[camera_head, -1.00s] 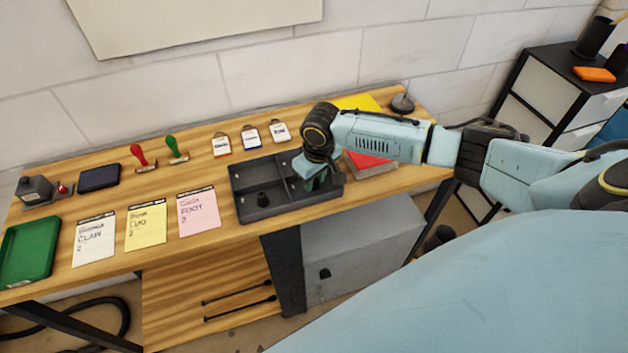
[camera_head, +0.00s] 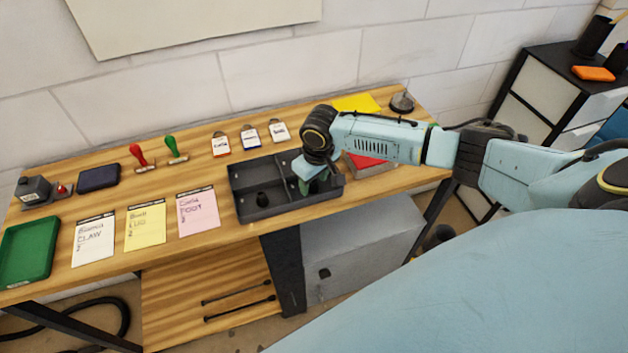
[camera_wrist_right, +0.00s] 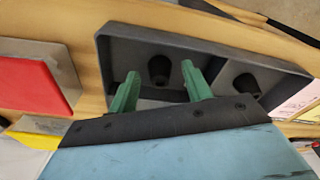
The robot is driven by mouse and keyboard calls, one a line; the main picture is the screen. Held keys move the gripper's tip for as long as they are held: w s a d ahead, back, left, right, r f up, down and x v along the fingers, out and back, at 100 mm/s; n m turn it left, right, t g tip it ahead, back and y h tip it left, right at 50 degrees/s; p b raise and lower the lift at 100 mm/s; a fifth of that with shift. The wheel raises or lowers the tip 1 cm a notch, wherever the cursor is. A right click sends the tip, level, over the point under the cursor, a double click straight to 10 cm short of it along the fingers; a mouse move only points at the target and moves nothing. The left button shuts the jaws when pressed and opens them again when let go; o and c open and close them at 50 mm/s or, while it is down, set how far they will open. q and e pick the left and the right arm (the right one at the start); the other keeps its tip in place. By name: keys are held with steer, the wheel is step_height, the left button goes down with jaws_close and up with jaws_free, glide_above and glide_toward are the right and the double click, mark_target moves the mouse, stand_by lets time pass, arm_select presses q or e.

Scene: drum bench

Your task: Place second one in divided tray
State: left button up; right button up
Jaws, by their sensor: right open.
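The dark grey divided tray (camera_head: 243,206) lies on the wooden bench, and it also shows in the right wrist view (camera_wrist_right: 108,58). One dark, round-topped piece (camera_head: 262,199) stands in its left compartment; the right wrist view shows it to the right (camera_wrist_right: 246,88). A second, similar dark piece (camera_wrist_right: 158,69) stands in the other compartment. My right gripper (camera_head: 312,186) is over that compartment. In the right wrist view its green fingers (camera_wrist_right: 161,72) are apart, with the second piece between or just beyond their tips; contact cannot be told. My left gripper is not in view.
A red-topped block (camera_head: 368,163) sits close right of the tray. Several tags (camera_head: 250,138) lie behind it, and paper cards (camera_head: 198,211) lie to its left. A green tray (camera_head: 30,250) is at the far left. Red and green stamps (camera_head: 172,147) stand at the back.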

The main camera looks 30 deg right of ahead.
step_height(320, 180, up, 12)
steer(key=s, duration=0.1)
steer(key=shift+s+f+p, duration=0.2)
steer(key=shift+f+p, duration=0.05)
steer(key=shift+p, duration=0.1)
stand_by(2.0)
